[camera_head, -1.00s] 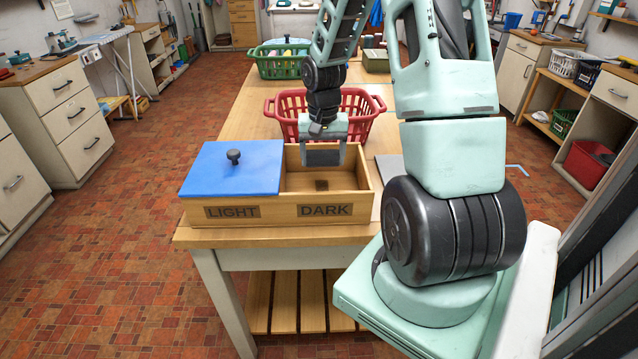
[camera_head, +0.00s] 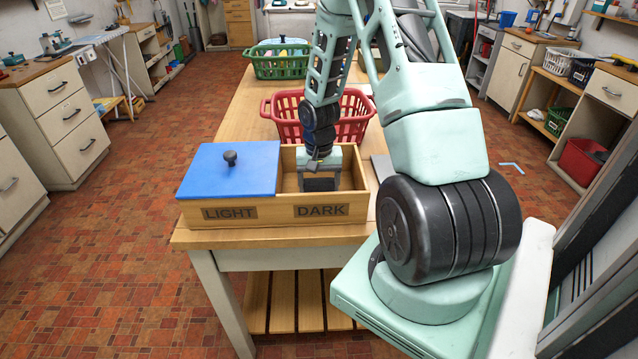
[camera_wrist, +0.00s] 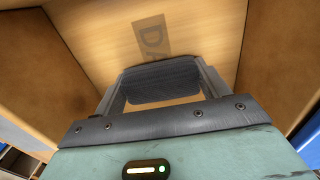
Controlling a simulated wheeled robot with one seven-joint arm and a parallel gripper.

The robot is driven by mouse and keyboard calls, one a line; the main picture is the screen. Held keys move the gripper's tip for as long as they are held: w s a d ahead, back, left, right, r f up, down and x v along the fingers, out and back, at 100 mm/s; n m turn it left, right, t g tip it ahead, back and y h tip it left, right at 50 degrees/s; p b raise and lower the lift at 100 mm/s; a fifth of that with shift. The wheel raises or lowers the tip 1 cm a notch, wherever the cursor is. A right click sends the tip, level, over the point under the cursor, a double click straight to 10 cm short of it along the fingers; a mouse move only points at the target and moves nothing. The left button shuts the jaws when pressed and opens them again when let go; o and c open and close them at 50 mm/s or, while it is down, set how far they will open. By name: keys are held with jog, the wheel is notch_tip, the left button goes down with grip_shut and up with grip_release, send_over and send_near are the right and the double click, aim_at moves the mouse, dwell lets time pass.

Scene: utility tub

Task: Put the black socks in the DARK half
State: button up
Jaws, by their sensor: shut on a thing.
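The wooden box (camera_head: 275,222) on the table has two halves, with a LIGHT label (camera_head: 229,213) at left and a DARK label (camera_head: 321,210) at right. A blue lid (camera_head: 229,169) with a black knob covers the LIGHT half. The DARK half is open on top. My gripper (camera_head: 320,187) is lowered into the DARK half. In the wrist view my gripper (camera_wrist: 160,88) is shut on the rolled black socks (camera_wrist: 162,80), held between its fingers. The box's wooden walls surround them. In the head view the socks are hidden or hard to make out.
A red basket (camera_head: 283,120) stands right behind the box, with my arm passing over it. A green basket (camera_head: 280,67) holding things stands farther back. Bare table (camera_head: 236,115) lies behind the blue lid.

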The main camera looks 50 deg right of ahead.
aim_at(319, 180)
jog(key=o, duration=1.1)
jog(key=shift+f, duration=0.1)
jog(key=shift+c, duration=0.2)
notch_tip(319, 180, up, 12)
jog(key=w+a+r+n, duration=0.2)
jog(key=a+r+n, duration=0.15)
jog(key=a, duration=0.75)
jog(key=s+a+r+n+b, duration=0.1)
jog(key=s+a+n, duration=0.3)
jog(key=a, duration=0.7)
jog(key=s+a+r+n, duration=0.1)
jog(key=s+a+n, duration=0.25)
jog(key=a, duration=0.65)
jog(key=s+a+r+n, duration=0.1)
jog(key=s+a+n, duration=0.5)
jog(key=s, duration=0.5)
jog(key=shift+s+a+r+n+y, duration=0.15)
jog(key=shift+s+a+n+y, duration=0.2)
jog(key=shift+a, duration=0.85)
